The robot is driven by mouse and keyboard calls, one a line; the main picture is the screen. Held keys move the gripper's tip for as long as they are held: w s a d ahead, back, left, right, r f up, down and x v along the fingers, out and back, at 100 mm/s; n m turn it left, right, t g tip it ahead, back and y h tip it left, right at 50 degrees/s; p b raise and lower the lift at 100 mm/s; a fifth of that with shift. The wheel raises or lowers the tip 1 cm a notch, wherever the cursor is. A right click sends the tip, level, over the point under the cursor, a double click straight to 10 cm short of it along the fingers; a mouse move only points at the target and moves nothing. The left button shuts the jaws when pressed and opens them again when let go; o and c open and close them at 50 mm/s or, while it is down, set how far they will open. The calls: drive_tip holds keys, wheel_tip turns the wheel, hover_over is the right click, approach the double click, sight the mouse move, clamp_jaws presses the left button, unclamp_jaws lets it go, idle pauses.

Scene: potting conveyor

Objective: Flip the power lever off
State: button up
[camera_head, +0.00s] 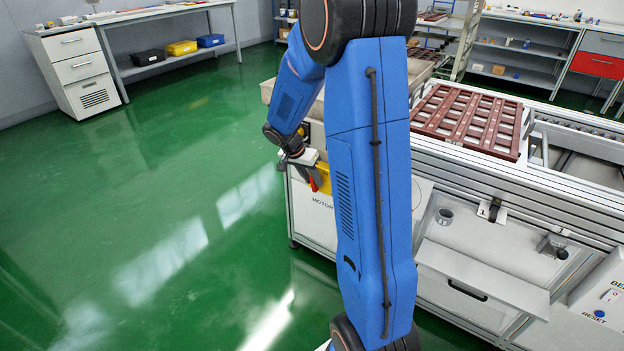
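A yellow plate (323,172) with a small red part, likely the power lever (326,182), shows on the front of the white conveyor cabinet (312,215), above lettering that begins "MOTOR". My blue arm covers the right side of this area, so the lever's shape and position are mostly hidden. My gripper (310,180) is at the end of the arm, right at the yellow plate and the red part. Its fingers are small and dark here. I cannot tell whether they touch the lever or how far apart they are.
The conveyor (570,200) carries a brown slatted tray (470,118) on top. A drawer (480,285) and a control box with a reset button (600,313) are on its front at right. Green floor (150,200) is clear at left. A bench with bins (181,48) stands behind.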

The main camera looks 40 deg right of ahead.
drive_tip(key=shift+w+a+f+g+h, duration=0.15)
drive_tip(key=shift+w+g+h, duration=0.25)
drive_tip(key=shift+g, duration=0.5)
drive_tip(key=shift+w+f+n+g+h, duration=0.15)
drive_tip(key=shift+n+g+h, duration=0.15)
drive_tip(key=shift+g, duration=0.4)
drive_tip(key=shift+w+r+n+g+h, duration=0.1)
drive_tip(key=shift+n+g+h, duration=0.15)
drive_tip(key=shift+g, duration=0.45)
drive_tip(key=shift+a, duration=0.1)
drive_tip(key=o, duration=0.7)
drive_tip(key=shift+c, duration=0.2)
drive_tip(key=v, duration=1.7)
drive_tip(key=shift+a, duration=0.2)
